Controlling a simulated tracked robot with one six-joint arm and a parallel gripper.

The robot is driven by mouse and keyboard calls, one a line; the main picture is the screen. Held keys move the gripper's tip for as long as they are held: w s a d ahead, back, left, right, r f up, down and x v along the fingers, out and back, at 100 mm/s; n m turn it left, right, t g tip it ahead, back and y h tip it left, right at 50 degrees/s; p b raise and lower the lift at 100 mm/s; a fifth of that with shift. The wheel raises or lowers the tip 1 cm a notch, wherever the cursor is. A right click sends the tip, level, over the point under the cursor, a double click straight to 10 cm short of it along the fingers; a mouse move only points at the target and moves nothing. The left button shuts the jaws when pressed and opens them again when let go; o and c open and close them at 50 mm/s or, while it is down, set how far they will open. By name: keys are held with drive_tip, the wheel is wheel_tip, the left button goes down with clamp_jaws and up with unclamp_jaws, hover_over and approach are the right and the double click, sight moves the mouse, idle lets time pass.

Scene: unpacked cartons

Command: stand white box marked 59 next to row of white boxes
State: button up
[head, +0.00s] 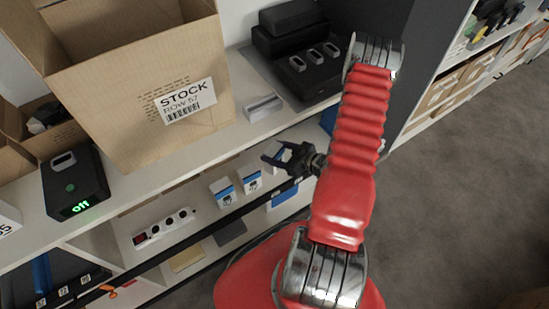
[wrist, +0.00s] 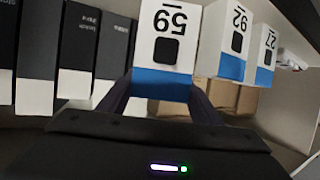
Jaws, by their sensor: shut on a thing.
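The white box marked 59 (wrist: 165,35) has a dark square and a blue band, and is in the middle of the wrist view. My gripper (wrist: 160,98) is shut on it, one finger on each side of the blue band. The row of white boxes, marked 92 (wrist: 232,40) and 27 (wrist: 264,55), stands right beside it in that view. Box 59 looks nearer the camera; I cannot tell whether it touches box 92. In the head view my gripper (head: 272,158) is just right of two white-and-blue boxes (head: 222,190) on the lower shelf; box 59 is not clear there.
Dark boxes (wrist: 75,50) stand left of box 59 in the wrist view. In the head view the upper shelf, with a stock carton (head: 130,90) and black device (head: 300,70), overhangs my gripper. A power strip (head: 165,228) lies left on the lower shelf.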

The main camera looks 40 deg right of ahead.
sight(280, 159)
drive_tip(key=shift+f, duration=2.05)
drive_tip(key=o, duration=1.2)
drive_tip(key=shift+f, duration=0.1)
drive_tip(key=shift+s+d+r, duration=0.25)
drive_tip(key=shift+s+r, duration=0.05)
drive_tip(key=shift+s, duration=0.25)
drive_tip(key=shift+v, duration=5.45)
